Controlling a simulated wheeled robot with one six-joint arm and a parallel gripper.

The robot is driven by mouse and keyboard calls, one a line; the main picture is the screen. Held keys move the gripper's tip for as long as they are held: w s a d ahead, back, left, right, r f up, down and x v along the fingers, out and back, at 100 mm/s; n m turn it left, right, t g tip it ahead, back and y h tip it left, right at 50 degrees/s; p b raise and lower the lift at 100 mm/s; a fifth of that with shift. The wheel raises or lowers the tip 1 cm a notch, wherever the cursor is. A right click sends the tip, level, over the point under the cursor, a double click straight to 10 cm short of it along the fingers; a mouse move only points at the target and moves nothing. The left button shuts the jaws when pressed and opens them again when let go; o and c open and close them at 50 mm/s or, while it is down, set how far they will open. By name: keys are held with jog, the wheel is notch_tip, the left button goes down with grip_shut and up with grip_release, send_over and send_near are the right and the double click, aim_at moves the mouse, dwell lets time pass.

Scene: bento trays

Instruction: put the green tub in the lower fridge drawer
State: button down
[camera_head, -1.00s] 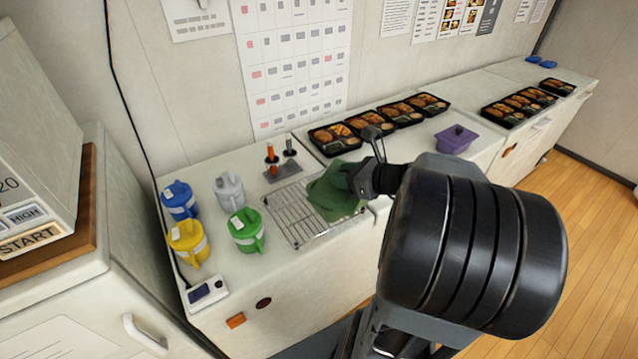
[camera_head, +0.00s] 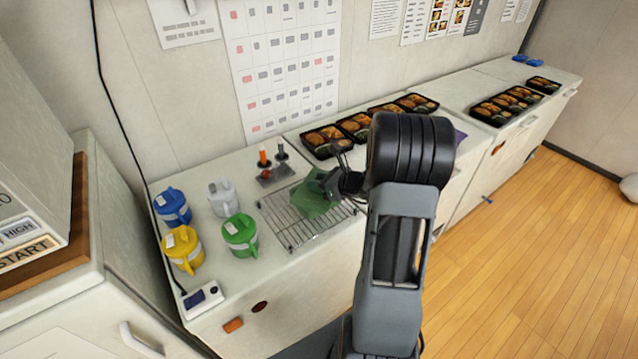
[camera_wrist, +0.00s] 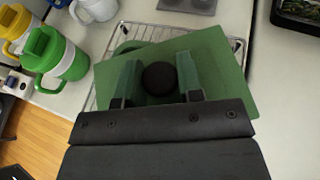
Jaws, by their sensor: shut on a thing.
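The green tub (camera_head: 312,203) is over the wire rack on the counter in the head view. In the wrist view its flat green top (camera_wrist: 223,62) lies tilted in the picture, with a dark round knob between my fingers. My gripper (camera_head: 328,184) is shut on the green tub; its fingers also show in the wrist view (camera_wrist: 158,78). I cannot tell whether the tub touches the rack. My arm hides part of the counter to the right. I cannot make out which front is the lower fridge drawer; no open drawer shows.
Blue (camera_head: 172,207), yellow (camera_head: 183,250), grey (camera_head: 223,198) and green (camera_head: 240,235) jugs stand left of the wire rack (camera_head: 272,212). Several bento trays (camera_head: 330,140) line the back. A purple tub (camera_head: 461,137) is mostly hidden behind my arm. Wooden floor (camera_head: 530,260) is clear at right.

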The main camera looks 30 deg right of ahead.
jog(key=shift+f, duration=0.5)
jog(key=shift+f, duration=0.1)
jog(key=shift+f, duration=0.15)
jog(key=c, duration=0.8)
grip_release()
jog(key=shift+o, duration=0.2)
